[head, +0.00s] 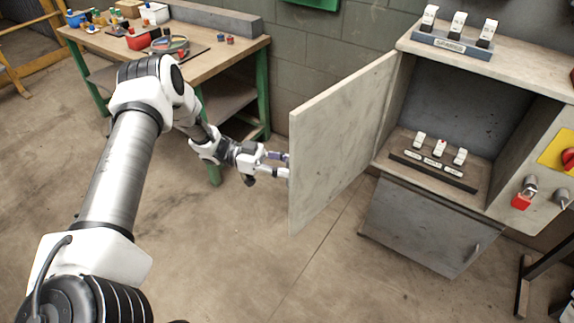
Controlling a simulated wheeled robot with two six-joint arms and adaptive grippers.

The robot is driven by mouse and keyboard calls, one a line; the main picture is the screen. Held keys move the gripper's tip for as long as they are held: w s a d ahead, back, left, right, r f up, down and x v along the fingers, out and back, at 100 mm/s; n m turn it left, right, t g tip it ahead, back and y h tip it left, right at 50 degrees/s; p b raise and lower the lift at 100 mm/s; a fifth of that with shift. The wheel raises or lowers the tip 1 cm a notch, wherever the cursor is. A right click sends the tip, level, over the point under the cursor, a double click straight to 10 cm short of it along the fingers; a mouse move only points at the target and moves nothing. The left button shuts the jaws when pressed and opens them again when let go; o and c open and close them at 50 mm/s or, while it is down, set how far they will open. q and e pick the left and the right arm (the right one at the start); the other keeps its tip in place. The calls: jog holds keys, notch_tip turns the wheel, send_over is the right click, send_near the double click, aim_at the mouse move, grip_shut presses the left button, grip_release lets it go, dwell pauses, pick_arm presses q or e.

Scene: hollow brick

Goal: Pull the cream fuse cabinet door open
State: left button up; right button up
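The cream fuse cabinet (540,140) stands at the right. Its door (340,140) is swung wide open to the left, away from the opening. My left gripper (284,164) is at the door's free left edge. Its fingertips are partly hidden behind the door, so I cannot tell whether they touch or grip it. The fingers look spread a little apart. My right gripper is not in view. Inside the cabinet, a dark rail (433,170) carries three white fuses on the shelf.
A blue-grey block with three fuses (452,43) sits on the cabinet top. A wooden workbench (215,58) stands behind my arm. Floor in front is clear.

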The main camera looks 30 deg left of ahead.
pick_arm(q)
jog(key=shift+a, duration=0.1)
jog(key=v, duration=1.1)
jog(key=shift+s+a, duration=0.2)
jog(key=shift+a, duration=0.2)
